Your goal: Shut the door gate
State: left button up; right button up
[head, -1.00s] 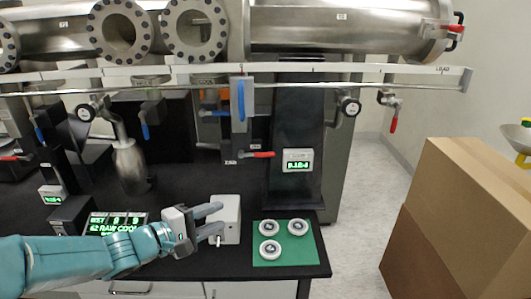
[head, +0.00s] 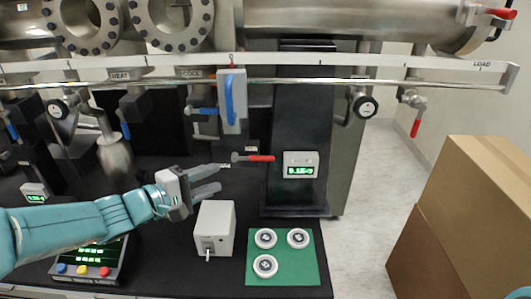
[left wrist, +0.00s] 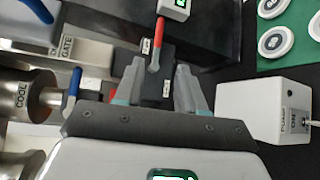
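A grey block with a blue handle (head: 232,100) hangs at the long rail in the head view. In the left wrist view a pale block labelled GATE (left wrist: 82,48) is near a blue handle (left wrist: 38,9). A red lever (head: 260,158) sits lower, on a dark post; it also shows in the left wrist view (left wrist: 158,45), just beyond the fingers. My left gripper (head: 219,177) is open and empty, below and left of the red lever and above the pump box. Its two fingers are apart in the wrist view (left wrist: 159,66). My right gripper is out of view.
A white pump box (head: 214,228) and a green mat (head: 302,270) with three white discs stand at the bench's right end. A small green display (head: 300,165) is beside the lever. Brown boxes (head: 485,190) are at right. The floor between is clear.

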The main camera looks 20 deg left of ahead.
aim_at(259, 160)
pick_arm(q)
jog(key=b+x, duration=0.1)
jog(key=x, duration=1.4)
jog(key=shift+w+d, duration=0.2)
jog(key=shift+d, duration=0.2)
jog(key=shift+c, duration=1)
jog(key=shift+w, duration=0.1)
grip_shut()
